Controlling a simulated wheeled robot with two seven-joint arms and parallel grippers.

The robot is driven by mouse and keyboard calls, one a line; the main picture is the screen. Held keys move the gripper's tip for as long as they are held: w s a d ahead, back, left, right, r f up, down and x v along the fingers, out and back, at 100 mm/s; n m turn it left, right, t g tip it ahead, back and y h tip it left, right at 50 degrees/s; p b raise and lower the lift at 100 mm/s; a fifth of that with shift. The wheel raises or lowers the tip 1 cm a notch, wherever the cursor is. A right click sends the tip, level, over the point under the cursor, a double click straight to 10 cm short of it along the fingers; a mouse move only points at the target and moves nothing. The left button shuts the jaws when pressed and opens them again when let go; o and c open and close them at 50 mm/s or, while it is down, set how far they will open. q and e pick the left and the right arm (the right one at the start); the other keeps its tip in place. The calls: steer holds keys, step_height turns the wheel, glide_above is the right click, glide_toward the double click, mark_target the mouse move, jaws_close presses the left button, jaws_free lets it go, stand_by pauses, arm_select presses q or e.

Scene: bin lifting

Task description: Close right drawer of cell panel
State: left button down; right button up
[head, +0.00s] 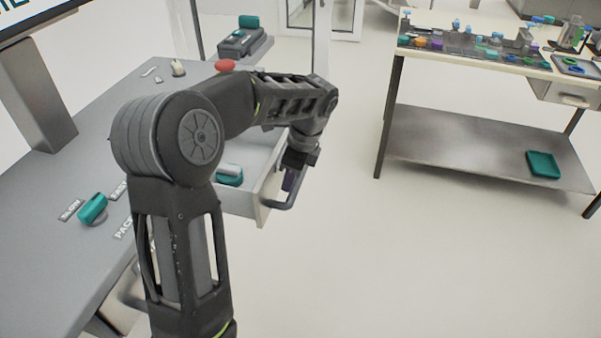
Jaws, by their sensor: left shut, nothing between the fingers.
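The right drawer (240,202) of the cell panel (62,205) is pulled out, with its white front and grey bar handle (285,203) facing the open floor. A teal and white item (230,175) lies inside it. My left gripper (292,181) points down at the drawer's front, right by the handle. It is shut with nothing held; I cannot tell whether it touches the handle or front. My left arm crosses the panel and hides part of it and of the drawer. My right gripper is not in view.
The panel top carries a teal knob (92,208), a red button (225,65) and a small lever (178,67). A workbench (455,64) with small parts stands at the back right, a teal tray (543,164) on its lower shelf. The floor right of the drawer is clear.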

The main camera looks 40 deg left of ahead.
arm_select(q)
steer(key=shift+s+a, duration=0.3)
steer(key=shift+a, duration=0.55)
steer(key=shift+a, duration=0.1)
steer(key=s+a+p, duration=0.1)
steer(key=a, duration=0.4)
steer(key=s+a+p, duration=0.1)
steer(key=s+a, duration=0.1)
steer(key=a, duration=0.3)
steer(key=s+a+p, duration=0.1)
steer(key=s+a, duration=0.1)
steer(key=a, duration=0.3)
steer(key=shift+s+a+r+p, duration=0.1)
steer(key=shift+s+a+p, duration=0.05)
steer(key=shift+s+p, duration=0.15)
steer(key=shift+a, duration=0.3)
steer(key=shift+s+a, duration=0.1)
steer(key=shift+w+d, duration=0.2)
steer(key=shift+d, duration=0.15)
steer(key=d, duration=0.1)
steer(key=w+d, duration=0.1)
steer(key=d+r, duration=0.1)
steer(key=d, duration=0.1)
steer(key=shift+w+p, duration=0.2)
steer(key=shift+p, duration=0.15)
steer(key=v, duration=0.8)
steer(key=shift+d+r+b, duration=0.15)
steer(key=shift+r+b, duration=0.25)
